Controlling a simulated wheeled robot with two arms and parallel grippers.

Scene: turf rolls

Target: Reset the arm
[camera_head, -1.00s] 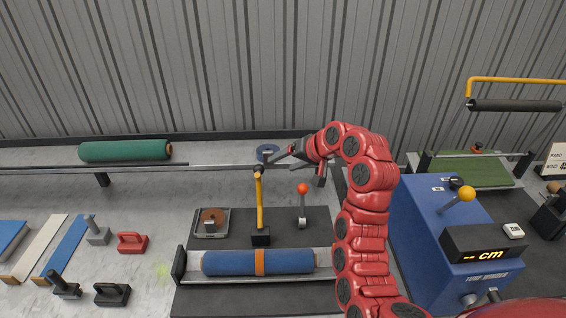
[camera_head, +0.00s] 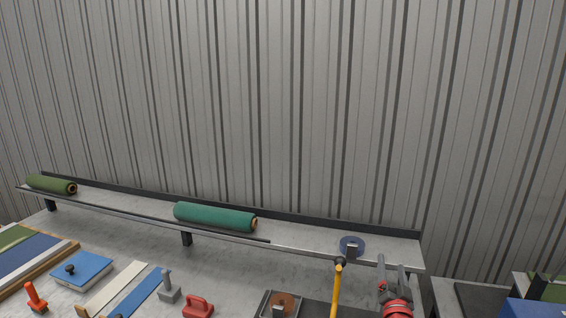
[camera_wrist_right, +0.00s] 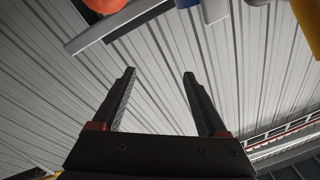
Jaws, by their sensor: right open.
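My right gripper (camera_head: 393,268) is low on the right in the head view, its two dark fingers spread and pointing up toward the wall. It is just right of the yellow lever (camera_head: 336,292) and in front of the shelf's right end. In the right wrist view the gripper (camera_wrist_right: 158,78) is open, with only grey wall between its fingers. Most of the right arm is below the picture. My left gripper is not in view.
A long shelf (camera_head: 130,212) runs along the corrugated wall, with a green roll (camera_head: 215,217), a darker green roll (camera_head: 50,185) and a blue ring (camera_head: 351,243). A red-handled tool (camera_head: 198,307) and a blue block (camera_head: 82,268) lie on the bench. The wall above is clear.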

